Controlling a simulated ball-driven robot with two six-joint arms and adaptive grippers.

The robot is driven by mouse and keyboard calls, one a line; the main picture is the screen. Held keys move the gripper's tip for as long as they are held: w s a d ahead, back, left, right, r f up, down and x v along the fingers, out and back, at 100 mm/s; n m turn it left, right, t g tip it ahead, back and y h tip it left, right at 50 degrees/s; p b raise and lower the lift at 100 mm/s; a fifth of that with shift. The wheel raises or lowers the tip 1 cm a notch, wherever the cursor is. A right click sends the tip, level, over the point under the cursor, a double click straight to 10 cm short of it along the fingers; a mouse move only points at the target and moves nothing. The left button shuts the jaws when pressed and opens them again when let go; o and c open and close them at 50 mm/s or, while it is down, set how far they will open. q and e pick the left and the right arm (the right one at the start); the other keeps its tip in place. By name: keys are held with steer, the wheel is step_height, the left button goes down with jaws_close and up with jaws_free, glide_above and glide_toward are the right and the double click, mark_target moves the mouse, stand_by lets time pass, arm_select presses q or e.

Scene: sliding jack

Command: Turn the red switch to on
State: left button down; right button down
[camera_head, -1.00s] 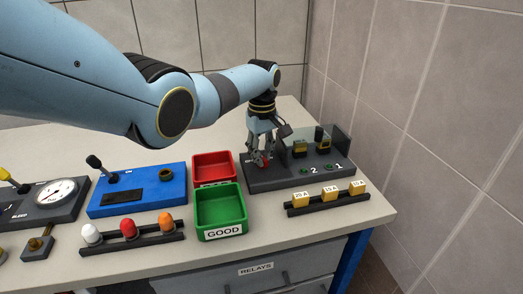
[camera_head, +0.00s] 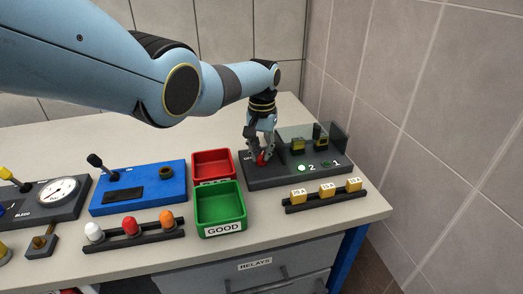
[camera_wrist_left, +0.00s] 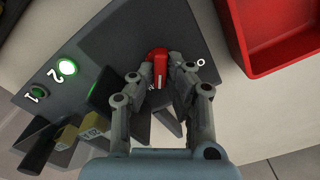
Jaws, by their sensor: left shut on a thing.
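The red switch (camera_wrist_left: 160,67) is a knob with a white line, on a dark grey panel (camera_head: 262,182) at the right of the table. My left gripper (camera_wrist_left: 159,72) is shut on the switch, with a fingertip on each side of it. In the head view the left gripper (camera_head: 261,156) points down at the red switch (camera_head: 261,160). An "O" mark shows beside the knob in the wrist view. The lamp by "2" (camera_head: 302,168) glows bright green; the lamp by "1" (camera_head: 325,164) is dimmer. My right gripper is not in view.
A red bin (camera_head: 212,154) and a green "GOOD" bin (camera_head: 219,230) stand to the left. A rail of yellow relays (camera_head: 327,202) lies in front.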

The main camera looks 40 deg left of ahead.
mark_target(262, 154)
arm_select(q)
steer(key=shift+m, duration=1)
steer(key=c, duration=1.3)
jaws_free()
steer(key=shift+c, duration=0.2)
step_height(262, 154, up, 12)
